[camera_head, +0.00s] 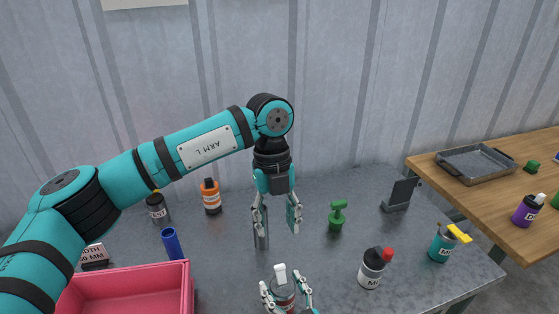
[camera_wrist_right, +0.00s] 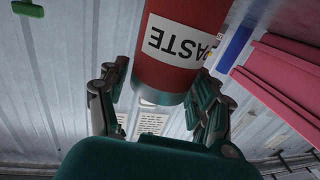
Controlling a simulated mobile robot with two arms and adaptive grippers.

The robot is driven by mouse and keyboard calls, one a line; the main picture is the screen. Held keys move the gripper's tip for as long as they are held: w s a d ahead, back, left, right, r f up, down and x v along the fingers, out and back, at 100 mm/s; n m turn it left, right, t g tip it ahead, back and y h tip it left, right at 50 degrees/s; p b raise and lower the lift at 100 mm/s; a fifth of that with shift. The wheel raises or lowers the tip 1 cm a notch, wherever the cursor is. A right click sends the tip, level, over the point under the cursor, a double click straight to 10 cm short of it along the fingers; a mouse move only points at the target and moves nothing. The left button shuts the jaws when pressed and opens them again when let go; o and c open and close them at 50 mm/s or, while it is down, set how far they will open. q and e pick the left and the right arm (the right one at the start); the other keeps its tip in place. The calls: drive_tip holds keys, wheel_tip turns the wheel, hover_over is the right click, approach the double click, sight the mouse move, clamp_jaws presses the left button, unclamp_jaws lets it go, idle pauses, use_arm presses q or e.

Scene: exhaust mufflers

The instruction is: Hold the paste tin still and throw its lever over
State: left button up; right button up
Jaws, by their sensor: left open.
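The paste tin (camera_head: 284,296) stands near the bottom middle of the head view, with its pale lever (camera_head: 280,272) sticking up on top. In the right wrist view the tin (camera_wrist_right: 165,70) is red with a white PASTE label. My right gripper (camera_head: 288,291) has its fingers on both sides of the tin, very close to its wall. I cannot tell whether both touch it. My left gripper (camera_head: 277,222) points down, open and empty, above and behind the tin. The lever is not visible in the right wrist view.

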drive_tip(key=shift+o, duration=1)
drive_tip(key=shift+s+d, duration=0.1)
drive_tip(key=shift+s, duration=0.05)
